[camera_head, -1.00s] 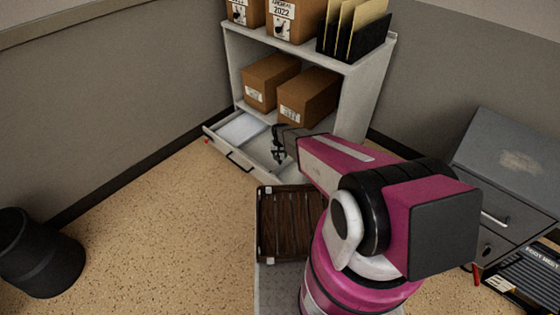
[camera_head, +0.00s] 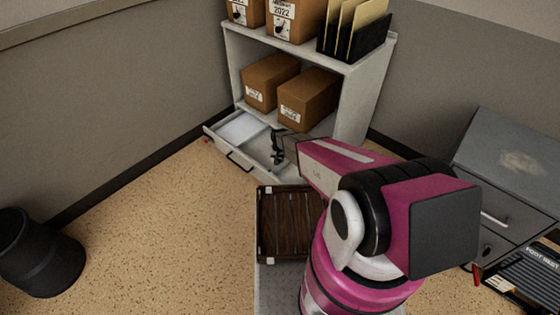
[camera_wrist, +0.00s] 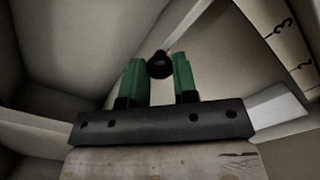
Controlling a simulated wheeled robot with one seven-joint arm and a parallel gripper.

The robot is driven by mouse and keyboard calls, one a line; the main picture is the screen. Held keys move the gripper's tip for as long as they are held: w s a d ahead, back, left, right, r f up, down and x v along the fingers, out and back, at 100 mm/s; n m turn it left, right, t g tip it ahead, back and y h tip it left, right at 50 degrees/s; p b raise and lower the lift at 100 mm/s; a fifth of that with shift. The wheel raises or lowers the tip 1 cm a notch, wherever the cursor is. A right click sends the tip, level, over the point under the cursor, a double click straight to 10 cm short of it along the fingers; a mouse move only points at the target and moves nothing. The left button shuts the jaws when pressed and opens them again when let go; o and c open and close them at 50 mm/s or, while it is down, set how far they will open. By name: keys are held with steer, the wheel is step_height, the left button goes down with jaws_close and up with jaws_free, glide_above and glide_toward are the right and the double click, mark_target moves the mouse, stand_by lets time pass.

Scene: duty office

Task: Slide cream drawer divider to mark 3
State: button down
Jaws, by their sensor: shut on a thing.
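In the head view the drawer (camera_head: 216,138) stands pulled out at the bottom of the white shelf unit. My gripper (camera_head: 277,158) reaches down into its right part. In the wrist view my gripper (camera_wrist: 159,78) has its green fingers on either side of a round black knob (camera_wrist: 159,65) and is shut on it. The pale divider (camera_wrist: 180,31) shows as a thin edge running up and right from the knob. A cream scale strip (camera_wrist: 293,47) with the numerals 3 and 2 lies at the upper right. The divider's lower part is hidden, so its exact mark cannot be read.
A white sheet (camera_head: 239,128) lies in the drawer's left part. Brown boxes (camera_head: 308,97) stand on the shelf above. A dark slatted tray (camera_head: 283,225) is close in front. A grey cabinet (camera_head: 510,175) is at right and a black bin (camera_head: 38,252) at left. Floor at left is free.

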steer(key=w+a, duration=0.5)
steer(key=c, duration=0.9)
jaws_free()
steer(key=shift+r, duration=0.15)
step_height(320, 180, up, 11)
steer(key=shift+f, duration=0.2)
